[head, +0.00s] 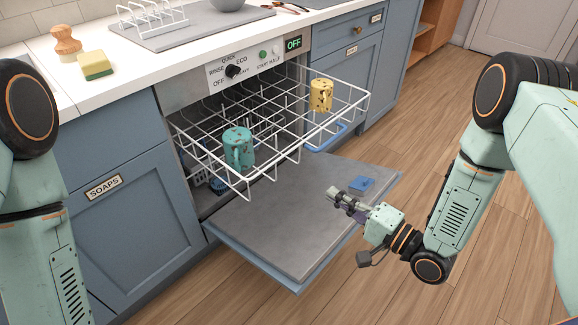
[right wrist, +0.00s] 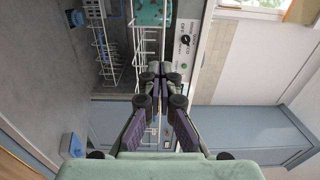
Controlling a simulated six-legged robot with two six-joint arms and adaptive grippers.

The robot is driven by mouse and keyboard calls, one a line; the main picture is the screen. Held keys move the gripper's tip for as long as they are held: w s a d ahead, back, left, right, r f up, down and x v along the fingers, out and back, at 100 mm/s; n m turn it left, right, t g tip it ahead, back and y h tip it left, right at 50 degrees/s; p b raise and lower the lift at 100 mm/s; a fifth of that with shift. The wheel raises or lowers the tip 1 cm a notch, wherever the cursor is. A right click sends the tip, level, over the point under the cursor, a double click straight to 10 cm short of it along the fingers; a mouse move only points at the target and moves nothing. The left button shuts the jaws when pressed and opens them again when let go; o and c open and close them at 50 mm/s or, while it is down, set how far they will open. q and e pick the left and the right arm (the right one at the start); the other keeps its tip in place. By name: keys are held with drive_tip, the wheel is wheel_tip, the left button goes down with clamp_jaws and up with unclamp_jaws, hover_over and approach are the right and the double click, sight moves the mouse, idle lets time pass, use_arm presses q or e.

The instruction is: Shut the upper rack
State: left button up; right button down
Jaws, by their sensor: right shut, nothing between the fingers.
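The white wire upper rack (head: 268,112) is pulled out of the dishwasher over the lowered door. A speckled teal mug (head: 238,148) stands in its front left part and a speckled yellow mug (head: 320,95) towards its right side. My right gripper (head: 334,197) is shut and empty, in front of the rack and over the door. In the right wrist view its fingers (right wrist: 154,76) are together, with rack wires (right wrist: 133,40) and the teal mug (right wrist: 152,12) beyond them. I cannot tell from this whether they touch the rack. My left arm shows at the left edge; its gripper is out of frame.
The open dishwasher door (head: 290,215) lies flat below the rack, with a blue piece (head: 361,184) on it. The worktop (head: 135,60) above holds a sponge (head: 96,66) and a brush (head: 66,42). Wooden floor (head: 480,235) is clear at right.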

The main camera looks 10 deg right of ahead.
sight(281, 162)
drive_tip(key=b+x, duration=0.4)
drive_tip(key=x, duration=0.8)
drive_tip(key=shift+w+a+f, duration=0.15)
drive_tip(key=shift+w+a, duration=0.1)
drive_tip(key=shift+w, duration=0.05)
drive_tip(key=shift+w+a, duration=0.3)
drive_tip(key=shift+w, duration=0.15)
drive_tip(key=shift+w, duration=0.1)
